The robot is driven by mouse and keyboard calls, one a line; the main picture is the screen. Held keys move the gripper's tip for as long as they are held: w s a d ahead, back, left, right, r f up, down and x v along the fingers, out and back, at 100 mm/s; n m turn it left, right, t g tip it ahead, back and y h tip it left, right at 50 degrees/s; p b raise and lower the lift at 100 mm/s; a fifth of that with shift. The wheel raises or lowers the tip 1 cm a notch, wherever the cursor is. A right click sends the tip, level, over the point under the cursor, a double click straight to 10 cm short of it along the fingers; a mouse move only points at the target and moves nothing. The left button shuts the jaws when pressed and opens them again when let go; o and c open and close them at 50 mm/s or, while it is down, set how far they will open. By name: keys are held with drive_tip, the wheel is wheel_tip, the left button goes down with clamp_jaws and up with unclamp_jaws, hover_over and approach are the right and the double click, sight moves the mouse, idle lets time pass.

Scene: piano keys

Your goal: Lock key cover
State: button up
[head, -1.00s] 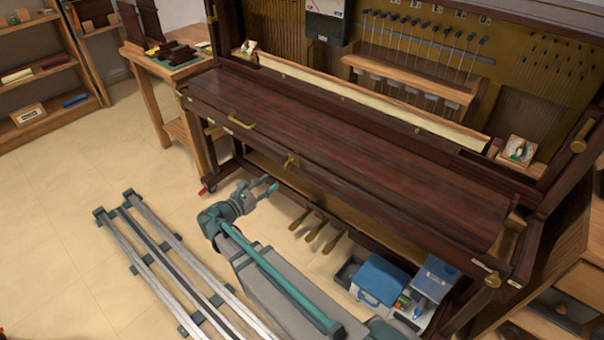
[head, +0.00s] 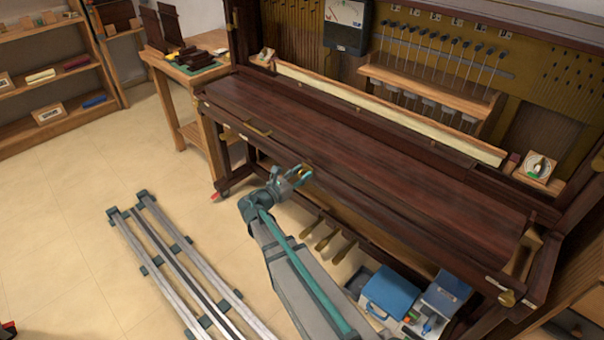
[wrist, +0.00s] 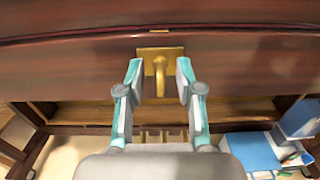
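The dark red-brown key cover (head: 370,155) lies flat and looks closed over the keyboard of the upright piano. In the wrist view, a brass latch (wrist: 160,76) with a square plate sits on the piano's front face, below the cover's edge. Its handle hangs downward. My gripper (wrist: 159,80) is open, with one teal-and-grey finger on each side of the brass handle. I cannot tell whether either finger touches it. In the head view, my gripper (head: 300,175) is at the piano front and largely hides the latch.
Brass pedals (head: 325,240) stand below the keyboard. A blue box (head: 390,292) and other items sit on the floor at lower right. A wooden side table (head: 180,95) stands left of the piano. A rail track (head: 180,265) lies on the open floor at left.

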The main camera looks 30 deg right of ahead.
drive_tip(key=shift+w+d, duration=0.1)
drive_tip(key=shift+d, duration=0.25)
clamp_jaws()
